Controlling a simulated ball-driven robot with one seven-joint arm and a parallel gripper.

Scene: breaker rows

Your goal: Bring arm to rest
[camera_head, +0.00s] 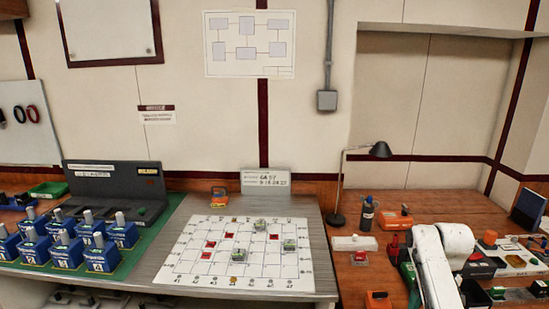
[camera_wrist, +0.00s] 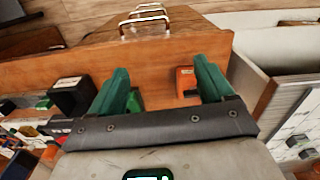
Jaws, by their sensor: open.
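My white arm (camera_head: 440,262) shows at the lower right of the head view, over the right-hand wooden bench (camera_head: 350,285). The fingers point toward a wooden panel (camera_wrist: 190,52). I cannot tell how far the fingertips are from it.
A white grid board (camera_head: 215,262) with red squares and small blocks lies on the grey bench. Blue breakers (camera_head: 65,250) stand in rows at left. A desk lamp (camera_head: 380,150) stands behind. Tools and an orange box (camera_head: 395,218) crowd the right bench near my arm.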

